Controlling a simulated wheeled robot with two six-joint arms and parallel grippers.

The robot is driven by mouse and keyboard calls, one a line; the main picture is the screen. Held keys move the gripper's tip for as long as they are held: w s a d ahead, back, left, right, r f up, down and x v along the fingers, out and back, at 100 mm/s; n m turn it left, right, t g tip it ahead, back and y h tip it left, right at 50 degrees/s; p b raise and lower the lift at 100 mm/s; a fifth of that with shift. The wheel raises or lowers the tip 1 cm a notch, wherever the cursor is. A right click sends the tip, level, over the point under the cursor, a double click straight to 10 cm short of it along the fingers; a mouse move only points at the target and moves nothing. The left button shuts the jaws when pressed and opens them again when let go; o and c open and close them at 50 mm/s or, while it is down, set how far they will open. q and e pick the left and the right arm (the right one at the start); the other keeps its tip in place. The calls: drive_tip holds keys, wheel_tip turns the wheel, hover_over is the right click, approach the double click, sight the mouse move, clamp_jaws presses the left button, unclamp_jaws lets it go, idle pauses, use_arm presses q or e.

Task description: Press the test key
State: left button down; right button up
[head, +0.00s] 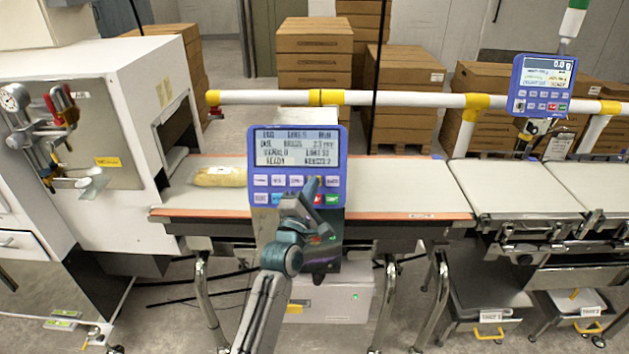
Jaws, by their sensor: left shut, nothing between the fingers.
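A blue control panel (343,150) with a lit screen (296,147) faces me above the near side of the belt. Below the screen are two rows of small keys, mostly pale, with a red and a green one at the lower right. The key labels are too small to read, so I cannot tell which is the test key. My left gripper (312,187) is shut and empty. Its tip is in front of the right half of the key rows and hides part of them. I cannot tell whether it touches a key. My right gripper is out of view.
A yellowish bag (220,177) lies on the belt (405,183) beside a white cabinet machine (75,100). A second blue panel (543,84) stands at the upper right. A white and yellow rail (400,98) runs behind the belt, with stacked brown boxes (315,55) beyond.

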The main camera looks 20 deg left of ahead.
use_arm(q)
drive_tip(key=shift+w+a+f, duration=0.1)
drive_tip(key=shift+w+f, duration=0.1)
drive_tip(key=shift+w, duration=0.15)
idle(0.8)
drive_tip(key=shift+s, duration=0.1)
drive_tip(key=shift+s+d+r+p, duration=0.2)
drive_tip(key=shift+s+r+p, duration=0.2)
drive_tip(key=shift+s, duration=0.25)
drive_tip(key=s, duration=0.1)
drive_tip(key=s+r+p, duration=0.1)
drive_tip(key=s+d+r+p, duration=0.1)
drive_tip(key=s, duration=0.1)
drive_tip(key=shift+s+d+r, duration=0.1)
idle(0.3)
